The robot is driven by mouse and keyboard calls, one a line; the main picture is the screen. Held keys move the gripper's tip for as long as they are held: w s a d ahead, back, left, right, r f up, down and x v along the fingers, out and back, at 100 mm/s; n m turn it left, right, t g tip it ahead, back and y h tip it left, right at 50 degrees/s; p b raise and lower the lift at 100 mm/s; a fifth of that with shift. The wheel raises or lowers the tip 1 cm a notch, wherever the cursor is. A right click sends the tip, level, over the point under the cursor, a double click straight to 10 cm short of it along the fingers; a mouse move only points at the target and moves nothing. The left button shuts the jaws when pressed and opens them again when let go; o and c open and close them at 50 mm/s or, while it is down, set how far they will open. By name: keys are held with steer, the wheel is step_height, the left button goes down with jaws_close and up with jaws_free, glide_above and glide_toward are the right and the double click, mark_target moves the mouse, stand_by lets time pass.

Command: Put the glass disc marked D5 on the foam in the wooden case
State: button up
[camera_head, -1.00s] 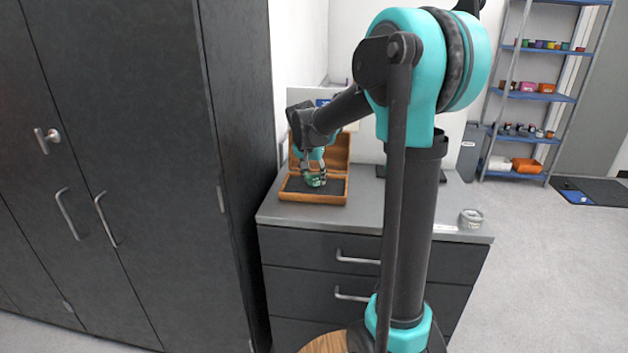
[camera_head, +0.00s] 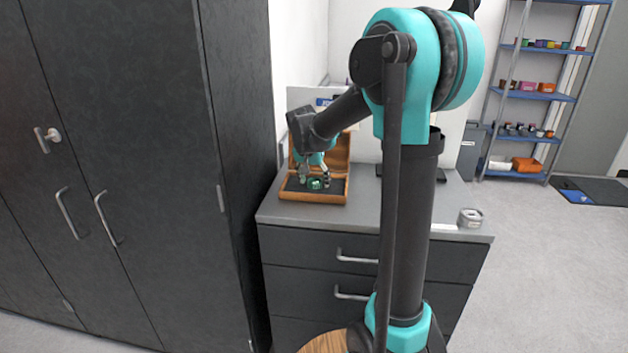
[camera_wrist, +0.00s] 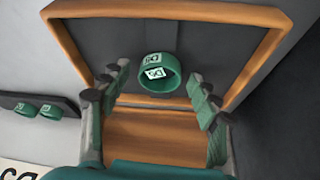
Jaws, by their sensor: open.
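The wooden case (camera_head: 338,198) stands open on the grey counter, its lid raised at the back and dark foam (camera_head: 334,188) inside. A green-rimmed disc (camera_head: 315,184) rests on the foam. In the wrist view the disc (camera_wrist: 160,73) carries a white label that seems to read D5, though the print is small and turned. My gripper (camera_head: 315,179) is open just above the foam. In the wrist view my gripper (camera_wrist: 164,84) has its fingers spread on both sides of the disc, clear of it.
A small round tin (camera_head: 470,218) stands at the counter's right. A tall dark cabinet (camera_head: 120,150) closes off the left. The counter's front middle is clear.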

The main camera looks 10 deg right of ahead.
steer(key=v, duration=1.2)
steer(key=shift+r, duration=0.1)
stand_by(0.5)
